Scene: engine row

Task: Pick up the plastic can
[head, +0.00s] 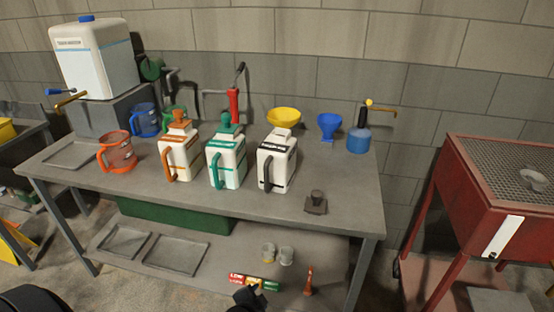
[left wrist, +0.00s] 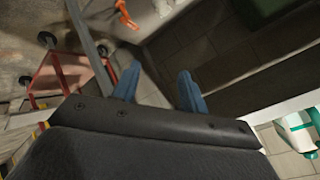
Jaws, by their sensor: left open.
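Three white plastic cans with side handles stand upright in a row on the grey workbench: one with an orange cap and handle (head: 180,150), one with green (head: 227,160), one with black (head: 277,162). The black-handled one has no cap that I can make out. My left gripper (left wrist: 158,88) shows in the left wrist view with its two blue fingers apart and nothing between them. A white and green can (left wrist: 300,133) is at the right edge of that view, apart from the fingers. My right gripper cannot be made out.
The workbench (head: 340,205) also holds an orange jug (head: 117,152), a blue jug (head: 145,119), a yellow funnel (head: 284,117), a blue funnel (head: 329,126) and a large white container (head: 95,60). A red parts washer (head: 470,180) stands right. The bench's front right is mostly clear.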

